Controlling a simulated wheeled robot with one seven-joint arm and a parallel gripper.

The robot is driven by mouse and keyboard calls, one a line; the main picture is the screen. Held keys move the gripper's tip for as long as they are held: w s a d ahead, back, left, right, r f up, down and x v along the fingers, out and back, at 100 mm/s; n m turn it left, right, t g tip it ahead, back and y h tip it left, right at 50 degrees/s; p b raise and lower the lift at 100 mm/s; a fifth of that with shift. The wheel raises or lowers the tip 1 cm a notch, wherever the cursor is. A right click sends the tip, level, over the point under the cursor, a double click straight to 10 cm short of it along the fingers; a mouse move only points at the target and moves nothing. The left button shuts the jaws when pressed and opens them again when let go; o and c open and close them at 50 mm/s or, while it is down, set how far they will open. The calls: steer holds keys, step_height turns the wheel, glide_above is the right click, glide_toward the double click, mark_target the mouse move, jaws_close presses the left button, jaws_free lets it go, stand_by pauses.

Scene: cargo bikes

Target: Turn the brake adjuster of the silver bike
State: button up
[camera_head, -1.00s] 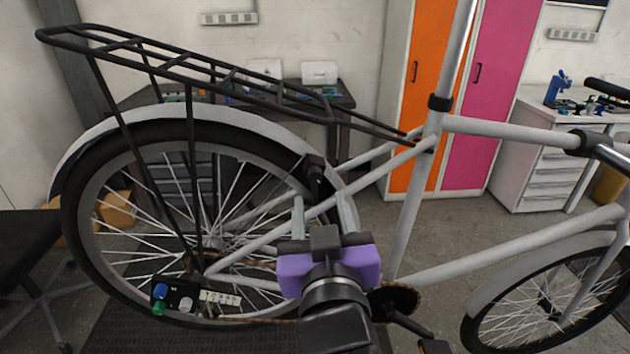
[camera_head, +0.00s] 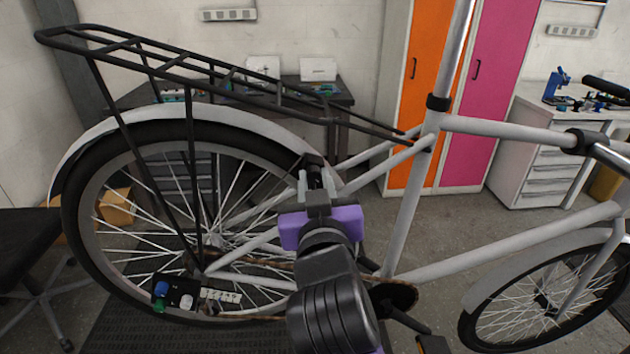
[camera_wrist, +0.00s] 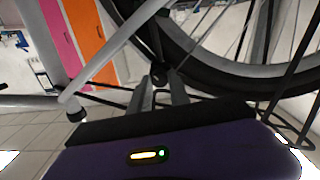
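The silver bike (camera_head: 402,210) stands side-on, with its rear wheel at the left. The black brake part with the adjuster (camera_head: 314,166) sits at the rear wheel's upper right, near the frame stay. It also shows in the wrist view as a small dark knob (camera_wrist: 160,74). My gripper (camera_head: 318,180), with a purple body and grey fingers, is right at this part. In the wrist view the two fingers (camera_wrist: 163,88) stand apart, with the dark knob between or just beyond their tips. Contact cannot be made out.
A black rear rack (camera_head: 220,80) overhangs the wheel. A small box with coloured buttons (camera_head: 175,293) is at the lower left. Behind stand a dark desk (camera_head: 345,100), orange and pink lockers (camera_head: 490,100) and a white drawer cabinet (camera_head: 550,170).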

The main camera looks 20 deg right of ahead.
jaws_close()
steer(key=shift+r+n+p, duration=0.1)
steer(key=shift+n+p, duration=0.2)
steer(key=n+p, duration=0.3)
steer(key=shift+r, duration=0.1)
steer(key=n+p, duration=0.4)
steer(key=n, duration=0.1)
steer(key=n+p, duration=0.4)
steer(key=n, duration=0.1)
steer(key=shift+p, duration=0.3)
steer(key=shift+a+f+n+p, duration=0.15)
steer(key=shift+n+p, duration=0.55)
steer(key=shift+n, duration=0.35)
steer(key=shift+d+f+n+p, duration=0.1)
steer(key=shift+n+p, duration=0.6)
steer(key=shift+n, duration=0.35)
